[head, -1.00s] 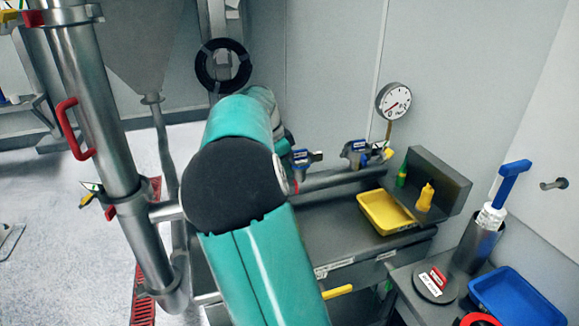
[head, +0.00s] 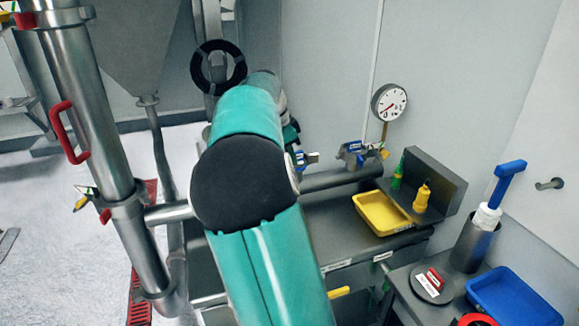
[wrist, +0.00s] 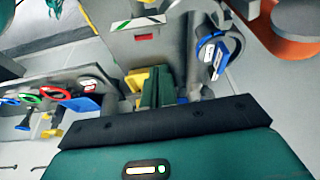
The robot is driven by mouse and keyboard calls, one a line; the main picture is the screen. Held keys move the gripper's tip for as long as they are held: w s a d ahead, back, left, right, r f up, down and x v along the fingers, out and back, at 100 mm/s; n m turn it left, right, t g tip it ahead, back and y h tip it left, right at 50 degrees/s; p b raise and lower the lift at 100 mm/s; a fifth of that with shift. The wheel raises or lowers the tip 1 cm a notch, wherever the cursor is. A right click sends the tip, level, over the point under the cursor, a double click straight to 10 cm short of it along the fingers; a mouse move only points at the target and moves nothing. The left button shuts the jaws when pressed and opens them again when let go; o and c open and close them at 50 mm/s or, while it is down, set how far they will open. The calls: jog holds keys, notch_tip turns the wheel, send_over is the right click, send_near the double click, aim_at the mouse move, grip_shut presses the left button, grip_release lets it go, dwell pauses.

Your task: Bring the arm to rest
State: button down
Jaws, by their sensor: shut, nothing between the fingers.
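My teal arm (head: 245,185) with a black joint cover fills the middle of the head view and reaches away from me. Its far end and my gripper are hidden behind its own links there. In the wrist view my gripper (wrist: 158,88) shows as two dark green fingers close together beyond the black bar of its teal body. It is shut and holds nothing.
A steel pipe column with a red handle (head: 67,132) stands left of the arm. Right are a bench with a yellow tray (head: 383,213), a yellow bottle (head: 422,197), a gauge (head: 389,102), a blue tray (head: 514,299) and a blue-handled tool (head: 503,185).

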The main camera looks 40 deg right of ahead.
jog(key=v, duration=0.6)
jog(key=shift+w+d, duration=0.1)
jog(key=shift+d, duration=0.05)
jog(key=s+a+f+n+t+y, duration=0.1)
jog(key=s+a+f+n+t, duration=0.1)
jog(key=s+a+n, duration=0.5)
jog(key=s+a+f+n+t+y, duration=0.1)
jog(key=s+a+n, duration=0.6)
jog(key=a, duration=0.7)
jog(key=s+a+f+n+t+y, duration=0.1)
jog(key=s+a+f+n+t, duration=0.2)
jog(key=a, duration=0.8)
jog(key=s+f+n, duration=0.2)
jog(key=s+n, duration=0.2)
jog(key=shift+f+n+t+y, duration=0.2)
jog(key=shift+n+t+y, duration=0.1)
jog(key=shift+n+t, duration=0.1)
